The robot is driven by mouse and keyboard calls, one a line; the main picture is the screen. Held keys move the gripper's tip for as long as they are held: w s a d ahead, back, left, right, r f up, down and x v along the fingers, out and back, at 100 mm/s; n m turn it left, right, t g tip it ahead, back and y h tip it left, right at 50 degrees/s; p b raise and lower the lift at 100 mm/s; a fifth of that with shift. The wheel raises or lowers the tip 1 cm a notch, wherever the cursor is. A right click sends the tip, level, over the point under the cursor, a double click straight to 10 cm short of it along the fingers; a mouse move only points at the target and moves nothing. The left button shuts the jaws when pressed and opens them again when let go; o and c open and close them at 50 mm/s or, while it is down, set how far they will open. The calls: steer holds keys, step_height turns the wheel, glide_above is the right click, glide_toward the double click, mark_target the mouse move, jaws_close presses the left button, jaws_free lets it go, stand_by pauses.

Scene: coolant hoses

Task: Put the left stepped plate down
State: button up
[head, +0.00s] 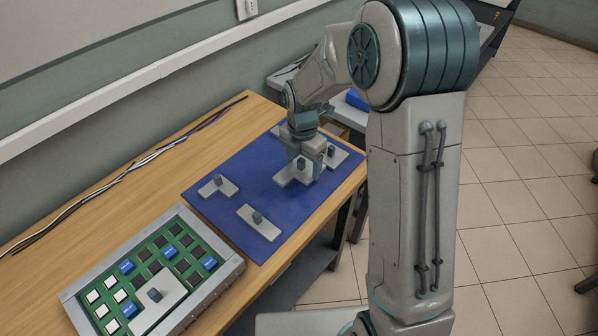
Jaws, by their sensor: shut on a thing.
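My gripper (312,154) points down over the blue mat (232,163) and is shut on a light grey stepped plate (285,178) with a dark knob. The plate is low, at or just above the mat; I cannot tell whether it touches. My gripper hides part of it. Two similar plates lie on the mat to the left: one plate (228,186) and a nearer plate (268,231). Another plate (338,160) lies just right of my gripper.
A framed green board (148,253) with blue, white and dark blocks lies at the front left, with a grey plate (167,286) on it. Cables (130,172) run along the back of the wooden table (90,228). Bare mat shows left of my gripper.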

mark_target(301, 169)
steer(key=shift+a+f, duration=0.15)
steer(key=shift+f, duration=1.9)
steer(key=shift+f, duration=0.1)
steer(key=shift+f, duration=0.15)
steer(key=o, duration=1.1)
steer(key=shift+r, duration=0.2)
